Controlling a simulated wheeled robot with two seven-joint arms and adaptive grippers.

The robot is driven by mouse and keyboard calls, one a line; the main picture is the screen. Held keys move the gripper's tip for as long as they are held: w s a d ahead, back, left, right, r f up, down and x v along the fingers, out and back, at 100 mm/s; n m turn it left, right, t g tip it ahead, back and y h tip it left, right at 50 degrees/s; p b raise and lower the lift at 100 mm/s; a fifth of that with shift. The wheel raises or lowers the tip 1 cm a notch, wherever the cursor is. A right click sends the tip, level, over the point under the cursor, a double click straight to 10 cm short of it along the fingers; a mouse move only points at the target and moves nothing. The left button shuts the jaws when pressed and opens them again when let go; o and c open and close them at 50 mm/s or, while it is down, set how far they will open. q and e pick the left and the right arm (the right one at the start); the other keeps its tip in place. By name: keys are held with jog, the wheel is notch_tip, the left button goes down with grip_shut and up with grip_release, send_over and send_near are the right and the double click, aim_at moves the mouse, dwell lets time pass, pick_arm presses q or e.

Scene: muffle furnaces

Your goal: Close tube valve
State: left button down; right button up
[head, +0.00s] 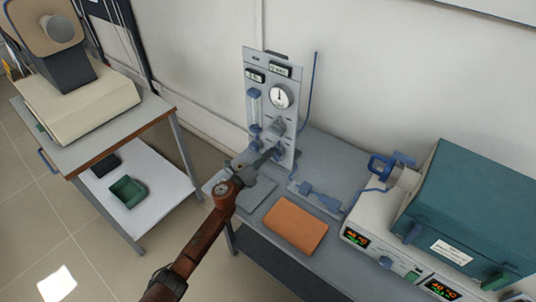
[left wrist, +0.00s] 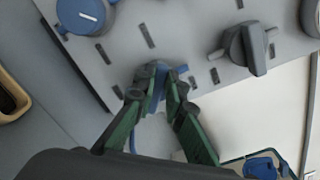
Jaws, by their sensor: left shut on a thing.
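A light grey upright panel (head: 263,85) stands at the back of the bench, with a round gauge (head: 280,96) and several knobs. My left gripper (head: 272,154) reaches the panel's lower part. In the left wrist view, my left gripper (left wrist: 158,92) is shut on a small blue valve handle (left wrist: 157,82) between its green-sided fingers, which hide part of it. A round blue knob (left wrist: 86,14) and a dark lever knob (left wrist: 246,48) sit apart from the fingers on the panel. My right gripper is in neither view.
A blue tube with blue fittings (head: 320,197) lies on the bench right of the panel. An orange-brown pad (head: 296,223) lies in front. A teal-topped furnace (head: 455,205) stands at the right. A side table (head: 95,135) stands at the left, across a floor gap.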

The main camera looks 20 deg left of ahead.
pick_arm(q)
jog(key=shift+w+a+f+n+p, duration=0.15)
jog(key=shift+n+p, duration=0.25)
jog(key=shift+n, duration=0.9)
jog(key=shift+s+a+f+n+p, duration=0.1)
jog(key=shift+f+n+p, duration=0.2)
jog(key=shift+n, duration=1)
jog(key=shift+w+a+f+n+p, duration=0.15)
jog(key=shift+n+p, duration=0.3)
jog(key=shift+n, duration=0.85)
jog(key=shift+s+f, duration=0.1)
jog(key=c, duration=2)
grip_release()
jog(key=shift+d, duration=0.1)
jog(key=shift+s, duration=0.1)
jog(key=v, duration=1.2)
